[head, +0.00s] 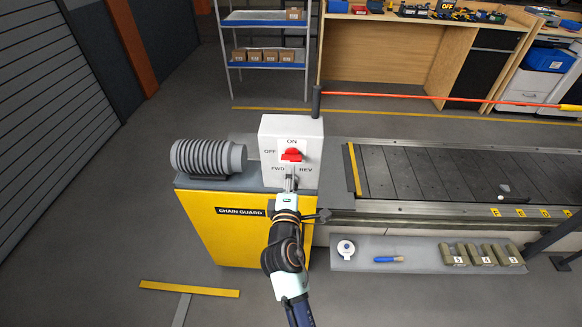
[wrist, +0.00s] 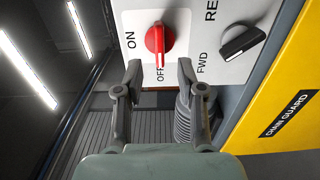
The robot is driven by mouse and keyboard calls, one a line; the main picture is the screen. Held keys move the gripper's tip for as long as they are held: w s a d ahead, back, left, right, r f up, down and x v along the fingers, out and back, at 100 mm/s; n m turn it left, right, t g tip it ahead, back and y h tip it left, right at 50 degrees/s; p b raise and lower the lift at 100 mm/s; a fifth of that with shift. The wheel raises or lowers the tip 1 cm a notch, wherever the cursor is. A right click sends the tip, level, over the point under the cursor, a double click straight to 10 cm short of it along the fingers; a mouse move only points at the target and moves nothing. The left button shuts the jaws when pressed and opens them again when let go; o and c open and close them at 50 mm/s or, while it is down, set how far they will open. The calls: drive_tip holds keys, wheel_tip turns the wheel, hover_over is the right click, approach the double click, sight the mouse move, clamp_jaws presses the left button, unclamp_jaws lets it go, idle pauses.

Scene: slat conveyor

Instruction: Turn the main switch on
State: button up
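The red main switch (head: 291,155) is a knob on the front of a white control box (head: 308,133), with ON printed above it and OFF to its left. In the wrist view the red knob (wrist: 156,40) lies just beyond the fingertips, and its white mark points toward OFF. My gripper (wrist: 160,75) is open, its two fingers apart with nothing between them. In the head view my gripper (head: 290,182) is just below the red knob, in front of the box's lower part. It partly hides the FWD/REV area there.
A black FWD/REV selector (wrist: 243,42) sits beside the red knob. A dark post (head: 316,102) with an orange rod rises behind the box. The slat conveyor (head: 430,172) extends right.

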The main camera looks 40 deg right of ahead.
sight(291, 161)
drive_tip(key=b+x, duration=0.2)
drive_tip(key=x, duration=0.4)
drive_tip(key=shift+w+d, duration=0.25)
clamp_jaws()
